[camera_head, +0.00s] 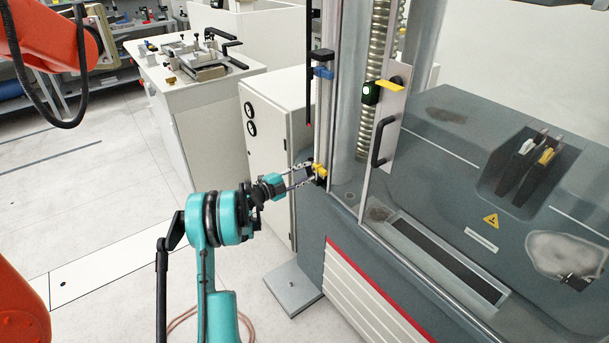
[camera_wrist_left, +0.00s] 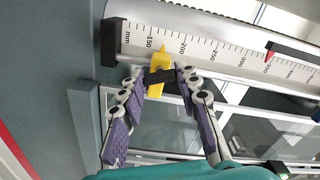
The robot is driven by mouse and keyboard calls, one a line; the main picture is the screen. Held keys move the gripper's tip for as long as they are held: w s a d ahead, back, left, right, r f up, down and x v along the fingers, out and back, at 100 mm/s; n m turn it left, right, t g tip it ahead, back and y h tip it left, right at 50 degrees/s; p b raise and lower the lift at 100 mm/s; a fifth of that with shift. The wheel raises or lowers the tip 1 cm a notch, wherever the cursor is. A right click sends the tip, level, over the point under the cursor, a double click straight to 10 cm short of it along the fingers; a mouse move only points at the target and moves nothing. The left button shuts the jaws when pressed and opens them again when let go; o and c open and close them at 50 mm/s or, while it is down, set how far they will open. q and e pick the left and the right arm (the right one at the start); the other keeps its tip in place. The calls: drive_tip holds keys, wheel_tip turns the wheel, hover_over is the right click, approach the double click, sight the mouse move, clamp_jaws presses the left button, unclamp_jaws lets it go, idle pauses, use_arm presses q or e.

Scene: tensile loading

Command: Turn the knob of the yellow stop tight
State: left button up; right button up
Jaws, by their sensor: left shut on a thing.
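The yellow stop (camera_head: 320,170) sits low on the vertical scale rail at the left front edge of the testing machine. In the left wrist view the yellow stop (camera_wrist_left: 156,68) lies across the scale near the 150 mm mark, with a black knob (camera_wrist_left: 160,76) in front of it. My left gripper (camera_head: 308,172), on the teal arm, reaches the stop from the left. In the left wrist view its two fingers (camera_wrist_left: 161,80) are on either side of the black knob and shut on it. The finger pads hide part of the knob. My right gripper is in neither view.
A blue stop (camera_head: 323,72) and a black block (camera_head: 321,55) sit higher on the rail. The machine's glass door with a black handle (camera_head: 384,142) is right of the rail. A white cabinet (camera_head: 272,140) stands behind my left gripper. Orange robot parts show at the left edge.

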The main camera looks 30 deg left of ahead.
use_arm(q)
drive_tip(key=shift+m, duration=2.3)
drive_tip(key=shift+b, duration=0.3)
drive_tip(key=o, duration=1.2)
drive_tip(key=shift+c, duration=0.2)
drive_tip(key=v, duration=1.2)
drive_tip(key=shift+f, duration=0.1)
